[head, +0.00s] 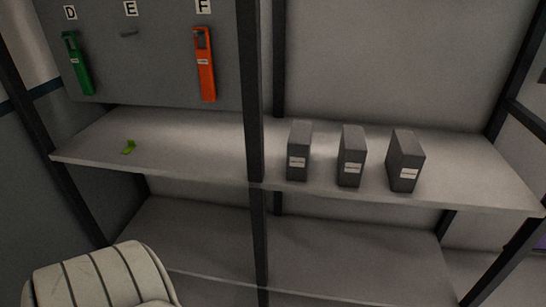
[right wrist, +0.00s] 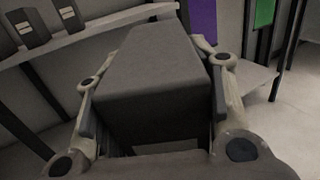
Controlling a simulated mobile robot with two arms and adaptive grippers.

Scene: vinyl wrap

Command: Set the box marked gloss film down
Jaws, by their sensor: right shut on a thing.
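My right gripper (right wrist: 155,80) is shut on a dark grey box (right wrist: 160,55), with one finger along each side. The held box fills the middle of the right wrist view. A small pale patch shows at its near lower edge, and no writing on it can be read, so I cannot tell whether it is marked gloss film. The right gripper and this box are not in the head view. My left gripper is in neither view.
Three dark boxes, left (head: 299,150), middle (head: 351,156) and right (head: 405,160), stand upright on the upper shelf (head: 465,165), their labels too small to read. A small green item (head: 129,147) lies left of the post (head: 252,110). The lower shelf (head: 330,255) looks bare.

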